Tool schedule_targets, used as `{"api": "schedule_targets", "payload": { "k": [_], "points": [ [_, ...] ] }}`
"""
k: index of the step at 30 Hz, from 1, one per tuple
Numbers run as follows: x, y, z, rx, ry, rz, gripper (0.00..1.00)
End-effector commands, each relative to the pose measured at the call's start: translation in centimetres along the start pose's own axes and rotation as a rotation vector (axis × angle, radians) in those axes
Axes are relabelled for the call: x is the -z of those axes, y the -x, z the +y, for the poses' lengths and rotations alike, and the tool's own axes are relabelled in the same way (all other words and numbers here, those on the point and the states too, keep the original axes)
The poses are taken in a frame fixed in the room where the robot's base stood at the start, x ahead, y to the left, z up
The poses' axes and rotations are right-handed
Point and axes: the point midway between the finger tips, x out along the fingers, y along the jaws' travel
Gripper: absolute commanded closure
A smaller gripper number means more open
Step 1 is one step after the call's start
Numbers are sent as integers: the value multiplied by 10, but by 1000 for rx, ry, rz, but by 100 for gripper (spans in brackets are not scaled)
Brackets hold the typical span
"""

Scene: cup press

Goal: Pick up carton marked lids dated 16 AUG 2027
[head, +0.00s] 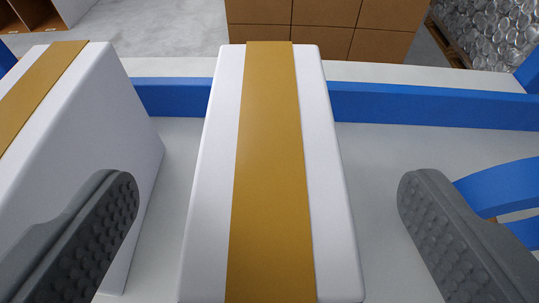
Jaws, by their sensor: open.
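A white carton with a tan tape strip (212,170) stands in the middle of the head view on a pale surface. No label or date shows on the faces in view, so I cannot tell which carton is marked lids 16 AUG 2027. A second white carton with a tan strip (110,120) stands at the left, with a gap between the two. My gripper (268,235) is open. Its left grey finger is in front of the left carton and the gap, and its right finger is to the right of the middle carton. Neither finger clearly touches a carton.
A blue rail (430,105) runs along the back behind the cartons, and a blue curved part (500,188) is at the right. Brown boxes (320,30) stand beyond on the floor. A pile of clear cups (490,30) is at the far right. Bare surface shows right of the middle carton.

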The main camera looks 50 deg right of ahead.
Motion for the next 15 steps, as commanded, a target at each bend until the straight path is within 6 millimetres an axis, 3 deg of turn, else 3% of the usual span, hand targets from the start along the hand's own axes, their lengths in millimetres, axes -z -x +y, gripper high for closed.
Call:
{"api": "schedule_targets", "payload": {
  "k": [8, 15],
  "points": [
    [0, -13, 0, 0, -3, 0, 15],
    [-3, -44, 0, -3, 0, 1, 15]
  ]
}}
